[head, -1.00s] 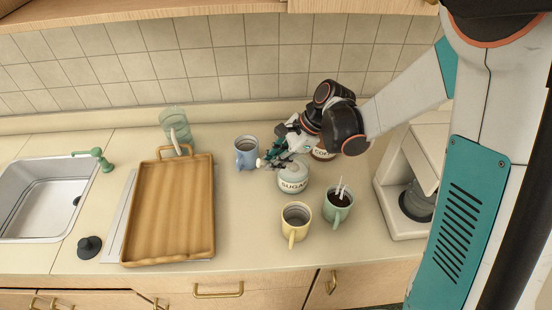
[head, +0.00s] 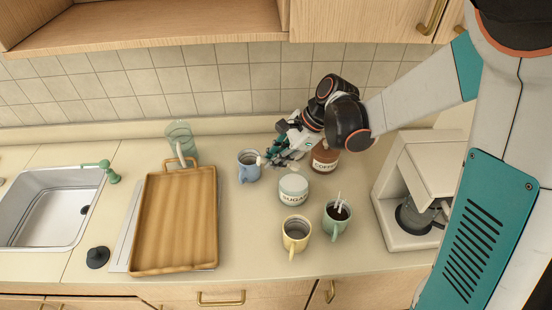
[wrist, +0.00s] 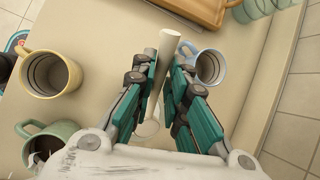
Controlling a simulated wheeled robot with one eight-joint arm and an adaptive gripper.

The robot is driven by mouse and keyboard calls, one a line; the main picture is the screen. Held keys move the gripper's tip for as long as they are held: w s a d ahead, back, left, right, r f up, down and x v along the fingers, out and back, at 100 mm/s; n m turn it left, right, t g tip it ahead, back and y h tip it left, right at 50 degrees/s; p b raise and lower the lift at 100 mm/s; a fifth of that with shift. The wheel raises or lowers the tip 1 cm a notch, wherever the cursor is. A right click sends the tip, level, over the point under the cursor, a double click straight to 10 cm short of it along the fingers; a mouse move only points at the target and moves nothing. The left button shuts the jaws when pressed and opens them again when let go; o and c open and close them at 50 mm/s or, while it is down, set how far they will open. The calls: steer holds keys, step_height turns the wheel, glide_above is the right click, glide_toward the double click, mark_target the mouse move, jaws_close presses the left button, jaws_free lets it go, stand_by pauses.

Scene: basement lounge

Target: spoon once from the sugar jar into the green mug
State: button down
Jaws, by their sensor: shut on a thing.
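The white sugar jar (head: 293,196), labelled SUGAR, stands on the counter; I cannot tell whether its pale top is a lid or sugar. The green mug (head: 336,224) stands to its front right with dark liquid and thin white sticks inside; it also shows at the lower left of the wrist view (wrist: 42,150). My gripper (head: 274,155) is above and behind the jar, beside the blue mug. In the wrist view my gripper (wrist: 160,85) is shut on a pale utensil (wrist: 169,45), its handle pointing away. Its rounded lower end is partly hidden, so its contents are unclear.
A yellow mug (head: 297,240) stands in front of the jar, and a blue mug (head: 248,172) behind left. A brown COFFEE jar (head: 324,160) is behind right. The coffee maker (head: 402,200) stands right, the wooden tray (head: 173,225) and sink left.

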mark_target(266, 162)
steer(key=shift+r, duration=0.5)
steer(key=shift+s+a+f, duration=0.1)
steer(key=shift+a, duration=0.1)
steer(key=h, duration=0.1)
steer(key=a+f+t+h, duration=0.1)
steer(key=shift+s+a+f+h, duration=0.25)
steer(key=shift+f+h, duration=0.05)
steer(key=shift+h, duration=0.1)
steer(key=shift+s+a+f+n+t+h+b, duration=0.15)
steer(key=shift+a+f+t+h+b, duration=0.15)
steer(key=shift+h, duration=0.3)
steer(key=shift+a+f+n+t+h+b, duration=0.1)
steer(key=shift+a+f+n+h, duration=0.1)
steer(key=shift+f+h, duration=0.3)
steer(key=shift+r, duration=0.1)
